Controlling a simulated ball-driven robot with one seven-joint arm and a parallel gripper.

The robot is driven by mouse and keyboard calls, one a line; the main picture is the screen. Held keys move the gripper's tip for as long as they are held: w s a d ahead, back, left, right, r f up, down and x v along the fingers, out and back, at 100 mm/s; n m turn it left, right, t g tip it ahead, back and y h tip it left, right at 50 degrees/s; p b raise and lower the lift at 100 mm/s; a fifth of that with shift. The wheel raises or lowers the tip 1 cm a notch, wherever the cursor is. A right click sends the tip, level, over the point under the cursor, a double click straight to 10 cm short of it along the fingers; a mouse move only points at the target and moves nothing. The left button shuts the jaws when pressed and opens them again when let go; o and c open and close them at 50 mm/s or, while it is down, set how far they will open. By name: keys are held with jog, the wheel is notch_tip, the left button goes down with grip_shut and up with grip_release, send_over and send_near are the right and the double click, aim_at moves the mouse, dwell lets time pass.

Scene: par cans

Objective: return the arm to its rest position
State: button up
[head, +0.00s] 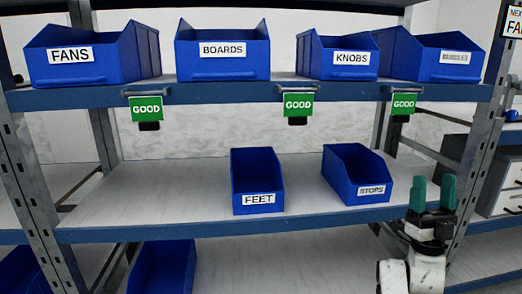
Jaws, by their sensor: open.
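My gripper (432,194) is in the head view at the lower right, in front of the right end of the middle shelf. Its two green fingers point up and stand apart, with nothing between them. My white and black arm shows below it, running down out of the picture. The gripper is to the right of the blue STOPS bin (372,192) and appears apart from it.
The middle shelf (140,205) also holds a blue FEET bin (258,178). The upper shelf holds blue bins labelled FANS (105,70), BOARDS (222,68), KNOBS (347,75) and one hard to read (440,75). Green GOOD signs hang below. A metal upright (485,150) stands right of my gripper.

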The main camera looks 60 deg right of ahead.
jog(key=w+f+g+y, duration=0.1)
jog(key=w+f+y, duration=0.35)
jog(key=w, duration=0.35)
jog(key=w+f+g+y, duration=0.2)
jog(key=w+f+y, duration=0.3)
jog(key=w, duration=0.4)
jog(key=w+a+f+n+g+y, duration=0.1)
jog(key=w+a+f+n+y, duration=0.1)
jog(key=w+a+f+y, duration=0.35)
jog(key=w+a+f+n+g+y, duration=0.1)
jog(key=w+a+f+n+y, duration=0.15)
jog(key=f, duration=0.65)
jog(key=s+a+f+n+g+y, duration=0.1)
jog(key=a+f+n+g+y, duration=0.2)
jog(key=a+f, duration=0.4)
jog(key=s+a+f+n+g+y, duration=0.1)
jog(key=a+f+n+g+y, duration=0.2)
jog(key=a+f, duration=0.5)
jog(key=s+a+f+n+g+y, duration=0.2)
jog(key=s+a+g+y, duration=0.3)
jog(key=s+a, duration=0.65)
notch_tip(320, 180, up, 36)
jog(key=g+h+p, duration=0.1)
jog(key=p, duration=3.5)
jog(key=shift+s+a+r, duration=0.15)
jog(key=shift+s+a, duration=0.05)
jog(key=shift+a, duration=0.25)
